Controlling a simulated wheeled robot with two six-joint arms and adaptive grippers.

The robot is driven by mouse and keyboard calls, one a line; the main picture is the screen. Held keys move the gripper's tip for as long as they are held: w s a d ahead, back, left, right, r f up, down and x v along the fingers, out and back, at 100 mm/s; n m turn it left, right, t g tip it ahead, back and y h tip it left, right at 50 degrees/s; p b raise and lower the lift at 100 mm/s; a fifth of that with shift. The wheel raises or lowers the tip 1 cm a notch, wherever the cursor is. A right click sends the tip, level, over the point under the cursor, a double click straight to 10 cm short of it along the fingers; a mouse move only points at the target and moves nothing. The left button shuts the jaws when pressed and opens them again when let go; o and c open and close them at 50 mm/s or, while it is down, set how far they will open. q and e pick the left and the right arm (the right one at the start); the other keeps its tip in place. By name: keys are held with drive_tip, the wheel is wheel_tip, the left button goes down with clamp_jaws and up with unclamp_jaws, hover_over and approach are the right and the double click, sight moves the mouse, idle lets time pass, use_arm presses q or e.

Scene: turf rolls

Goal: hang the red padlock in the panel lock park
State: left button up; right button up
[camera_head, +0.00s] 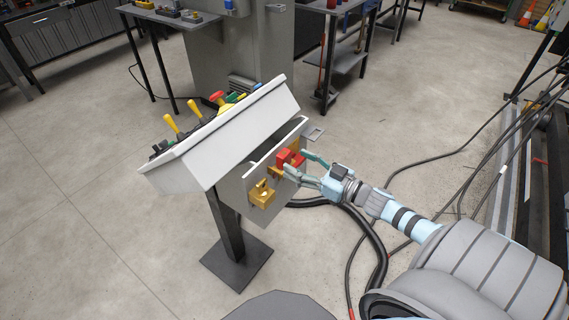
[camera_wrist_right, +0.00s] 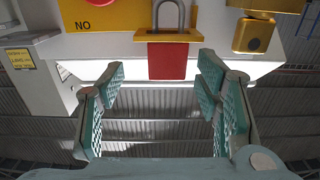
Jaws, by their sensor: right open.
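The red padlock (camera_head: 290,157) is at the upper right of the grey plate under the sloped console, in the head view. In the right wrist view the red padlock (camera_wrist_right: 167,60) shows its red body and grey shackle, with a yellow-orange strip (camera_wrist_right: 168,36) across it. The grey plate (camera_head: 265,215) is the likely panel lock park. My right gripper (camera_head: 304,168) is open beside the padlock. In the wrist view its fingers (camera_wrist_right: 160,72) are spread wide, apart from the padlock on both sides. My left gripper is not in view.
A brass-coloured padlock (camera_head: 262,194) is on the same plate, close to the red one. The white console (camera_head: 235,135) carries levers and buttons above, on a dark post (camera_head: 228,230). Cables lie on the floor.

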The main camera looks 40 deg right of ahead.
sight(288, 157)
drive_tip(key=w, duration=0.1)
drive_tip(key=w+a+r, duration=0.1)
drive_tip(key=w+a, duration=0.1)
drive_tip(key=w, duration=0.1)
drive_tip(key=shift+r, duration=0.15)
drive_tip(key=shift+w+a, duration=0.15)
drive_tip(key=shift+w, duration=0.2)
drive_tip(key=c, duration=1.3)
